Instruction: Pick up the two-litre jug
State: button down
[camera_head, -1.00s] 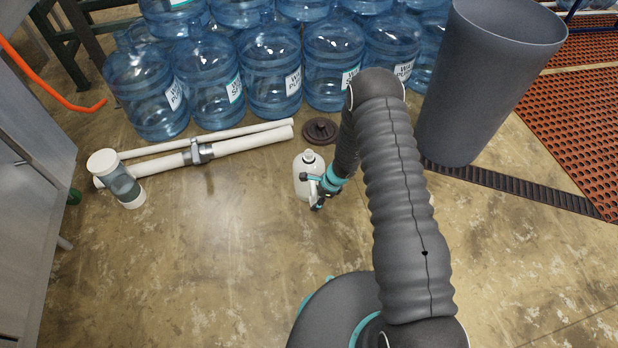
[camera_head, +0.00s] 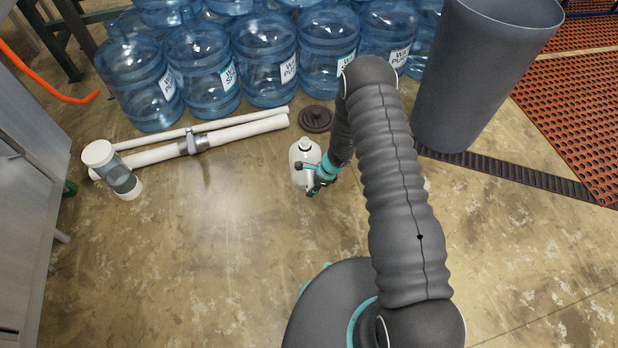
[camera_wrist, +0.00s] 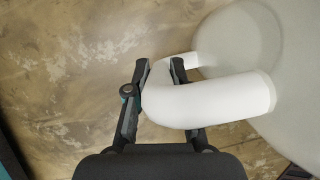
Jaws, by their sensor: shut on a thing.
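The two-litre jug (camera_head: 302,153) is a small white jug with a narrow neck. It stands upright near the middle of the head view. Its pale body also fills the right of the wrist view (camera_wrist: 245,50), with its thick curved white handle (camera_wrist: 215,101) reaching left. My gripper (camera_head: 309,178) is at the jug's near right side. In the wrist view my gripper (camera_wrist: 160,68) has its two dark fingers on either side of the handle, shut on it. The handle hides part of one finger. I cannot tell whether the jug's base touches the floor.
Large blue water bottles (camera_head: 265,65) stand in rows behind. White pipes (camera_head: 205,142) lie to the left, and a brown round lid (camera_head: 316,117) lies just behind the jug. A tall grey bin (camera_head: 480,75) stands at the right. The floor in front is clear.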

jog(key=w+d+r, duration=0.5)
jog(key=d+r, duration=0.5)
jog(key=r, duration=0.1)
jog(key=shift+w+d+p, duration=0.15)
jog(key=shift+w+p, duration=0.1)
jog(key=shift+p, duration=0.2)
